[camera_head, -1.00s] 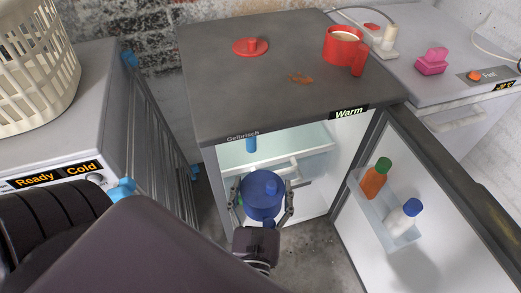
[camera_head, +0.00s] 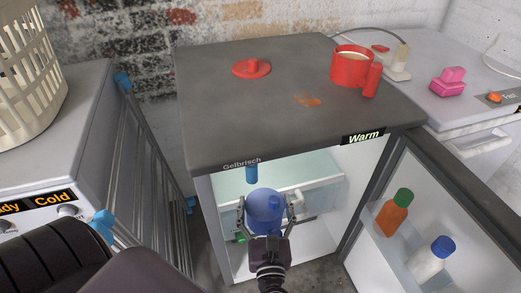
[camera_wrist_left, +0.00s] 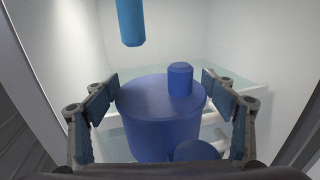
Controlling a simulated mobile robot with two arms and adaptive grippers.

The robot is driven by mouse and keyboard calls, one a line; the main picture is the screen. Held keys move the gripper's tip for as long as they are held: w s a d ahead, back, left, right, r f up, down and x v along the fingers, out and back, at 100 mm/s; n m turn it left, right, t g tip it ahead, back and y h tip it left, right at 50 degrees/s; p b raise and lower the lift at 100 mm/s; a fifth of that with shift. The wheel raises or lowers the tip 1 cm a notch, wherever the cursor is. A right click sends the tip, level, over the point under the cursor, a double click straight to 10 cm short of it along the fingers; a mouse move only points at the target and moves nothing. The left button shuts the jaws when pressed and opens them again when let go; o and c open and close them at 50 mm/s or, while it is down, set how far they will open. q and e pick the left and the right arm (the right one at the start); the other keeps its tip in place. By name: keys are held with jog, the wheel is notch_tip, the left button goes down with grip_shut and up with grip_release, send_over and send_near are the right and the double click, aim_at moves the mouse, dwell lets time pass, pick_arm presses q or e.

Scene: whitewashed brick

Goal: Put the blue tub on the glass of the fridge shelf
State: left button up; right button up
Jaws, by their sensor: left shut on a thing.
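The blue tub (camera_head: 264,206), with a small blue knob on its lid, is held upright in my left gripper (camera_head: 266,212). In the left wrist view, the tub (camera_wrist_left: 160,120) stands between the two fingers and both are closed around it. The tub is at the open front of the fridge (camera_head: 205,215), in front of the pale green glass shelf (camera_head: 318,172). The glass also shows in the left wrist view (camera_wrist_left: 245,82) behind the tub. The tub hides part of the shelf. My right gripper is out of view.
A blue cylinder (camera_head: 251,174) hangs from the fridge ceiling above the tub. The open door (camera_head: 415,250) on the right holds an orange bottle (camera_head: 392,214) and a white bottle (camera_head: 430,258). A metal rack (camera_head: 150,170) stands left. The glass behind the tub looks clear.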

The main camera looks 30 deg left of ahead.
pick_arm(q)
jog(key=x, duration=0.9)
jog(key=shift+w+r+p, duration=0.2)
jog(key=shift+r+p, duration=0.05)
jog(key=shift+p, duration=0.15)
jog(key=x, duration=0.9)
jog(key=shift+f, duration=0.2)
jog(key=b+x, duration=0.1)
jog(key=x, duration=0.2)
jog(key=shift+w+a, duration=0.2)
jog(key=shift+w, duration=0.05)
jog(key=shift+c, duration=0.2)
jog(key=shift+f+b, duration=0.55)
jog(key=shift+f, duration=0.25)
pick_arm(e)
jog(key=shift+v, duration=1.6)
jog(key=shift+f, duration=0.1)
pick_arm(q)
jog(key=shift+s+f, duration=0.1)
jog(key=shift+f, duration=0.1)
jog(key=o, duration=2.1)
